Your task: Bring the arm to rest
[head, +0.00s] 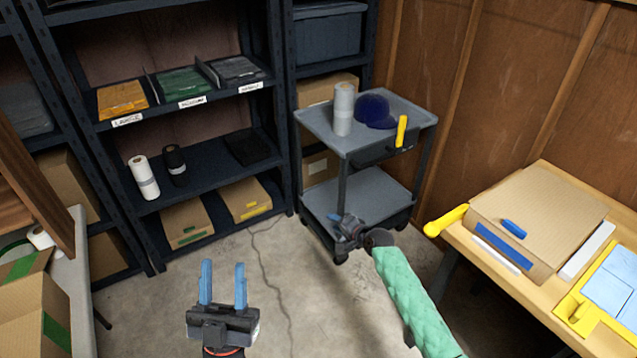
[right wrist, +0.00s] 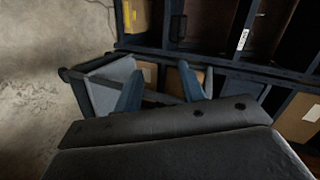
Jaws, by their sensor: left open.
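My left gripper (head: 223,284) is in the lower middle of the head view, pointing away over the bare floor. Its two blue fingers stand apart with nothing between them. My right arm comes in from the bottom right in a green quilted sleeve. My right gripper (head: 340,222) is small and partly hidden by its own wrist, in front of the cart's lower shelf in the head view; I cannot tell whether it touches. In the right wrist view, its two blue fingers (right wrist: 163,88) are spread, with nothing held between them.
A grey cart (head: 385,188) carries a white roll (head: 343,108), a blue cap (head: 374,109) and a yellow-handled item. Dark shelving (head: 205,122) stands behind. A wooden workbench (head: 500,300) with a cardboard box (head: 540,215) is at right. Open cartons sit at left. The middle floor is clear.

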